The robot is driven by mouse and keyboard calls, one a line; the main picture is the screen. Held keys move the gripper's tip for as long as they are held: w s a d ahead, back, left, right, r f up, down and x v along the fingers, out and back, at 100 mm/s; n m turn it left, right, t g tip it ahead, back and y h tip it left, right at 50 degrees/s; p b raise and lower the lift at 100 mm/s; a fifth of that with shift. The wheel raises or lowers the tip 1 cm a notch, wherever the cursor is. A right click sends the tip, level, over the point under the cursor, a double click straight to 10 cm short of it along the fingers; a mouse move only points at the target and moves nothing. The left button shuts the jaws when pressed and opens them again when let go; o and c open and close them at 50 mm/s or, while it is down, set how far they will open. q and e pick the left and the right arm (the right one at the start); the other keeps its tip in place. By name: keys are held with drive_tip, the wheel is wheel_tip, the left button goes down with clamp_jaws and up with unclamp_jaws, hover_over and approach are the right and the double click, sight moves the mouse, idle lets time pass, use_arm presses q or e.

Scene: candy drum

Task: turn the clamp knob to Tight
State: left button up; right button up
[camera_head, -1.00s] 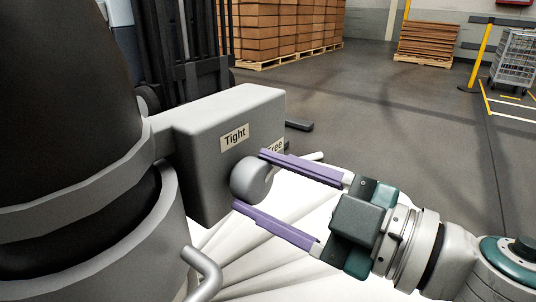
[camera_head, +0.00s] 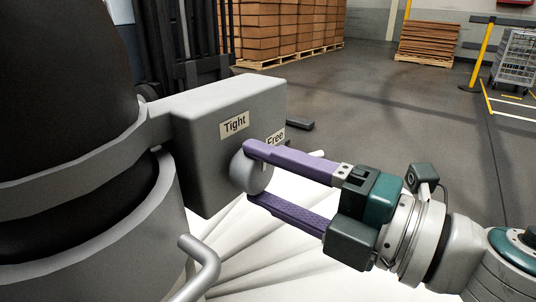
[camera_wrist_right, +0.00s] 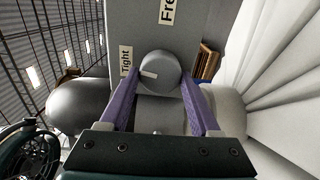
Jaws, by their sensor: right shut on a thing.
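The clamp knob (camera_head: 241,171) is a round grey knob on the front face of a grey clamp box (camera_head: 200,150). A "Tight" label (camera_head: 234,124) and a "Free" label (camera_head: 275,138) are on the box. My right gripper (camera_head: 254,173) has its purple fingers shut on the knob, one on each side. In the right wrist view the knob (camera_wrist_right: 160,66) sits between the fingers, and its short white mark (camera_wrist_right: 149,74) lies toward the left, the side of the "Tight" label (camera_wrist_right: 126,60). My left gripper is out of view.
A large dark drum (camera_head: 65,80) in a grey band stands at the left. A bent grey handle (camera_head: 203,265) sticks up below the box. White ribbed surface (camera_head: 285,250) lies beneath my gripper. Stacked boxes (camera_head: 290,30) and a forklift stand farther back.

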drive_tip(key=shift+n, duration=0.9)
drive_tip(key=o, duration=1.4)
drive_tip(key=v, duration=1)
drive_tip(key=shift+p, duration=0.35)
